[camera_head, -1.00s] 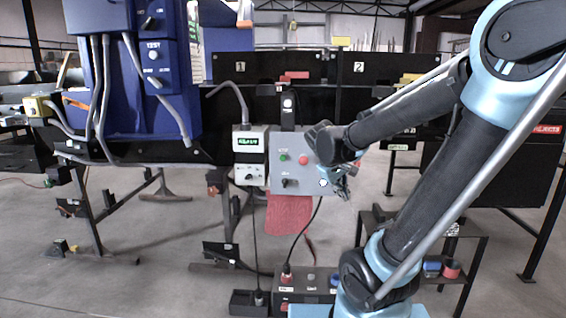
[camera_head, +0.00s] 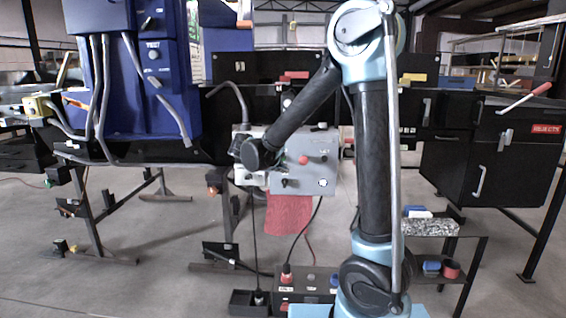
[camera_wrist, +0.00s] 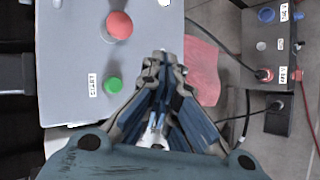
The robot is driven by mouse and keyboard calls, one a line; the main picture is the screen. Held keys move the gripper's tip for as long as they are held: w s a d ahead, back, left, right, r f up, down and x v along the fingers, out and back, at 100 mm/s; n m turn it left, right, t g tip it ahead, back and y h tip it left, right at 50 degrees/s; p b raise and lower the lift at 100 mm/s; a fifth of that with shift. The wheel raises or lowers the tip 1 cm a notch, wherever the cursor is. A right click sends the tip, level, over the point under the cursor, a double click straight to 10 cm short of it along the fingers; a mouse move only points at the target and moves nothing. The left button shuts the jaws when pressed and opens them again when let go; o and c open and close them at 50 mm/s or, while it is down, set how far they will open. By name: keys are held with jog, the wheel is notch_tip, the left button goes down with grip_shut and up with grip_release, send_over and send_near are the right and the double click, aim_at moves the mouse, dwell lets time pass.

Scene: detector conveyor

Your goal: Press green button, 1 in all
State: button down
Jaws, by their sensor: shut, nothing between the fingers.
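The green button (camera_wrist: 113,84) is on the face of a grey control box (camera_wrist: 65,45), below a red button (camera_wrist: 119,25) in the wrist view. My gripper (camera_wrist: 163,62) is shut and empty. Its fingertips appear to the right of the green button, over the box's edge in the picture. I cannot tell whether they touch the box. In the head view the grey box (camera_head: 326,158) and red button (camera_head: 304,160) show, but my forearm and wrist cover the area of the green button.
Red cloth (camera_head: 290,213) hangs below the control box. A blue cabinet (camera_head: 155,75) with conduits stands at the left.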

jog(key=shift+w, duration=0.1)
dwell(0.3)
jog(key=w, duration=0.8)
jog(key=shift+w, duration=0.35)
jog(key=shift+w+d, duration=0.1)
dwell(1.3)
jog(key=shift+w+r, duration=0.1)
jog(key=shift+w, duration=0.15)
jog(key=shift+w, duration=0.5)
dwell(0.9)
jog(key=shift+s, duration=0.95)
jog(key=shift+s, duration=2.5)
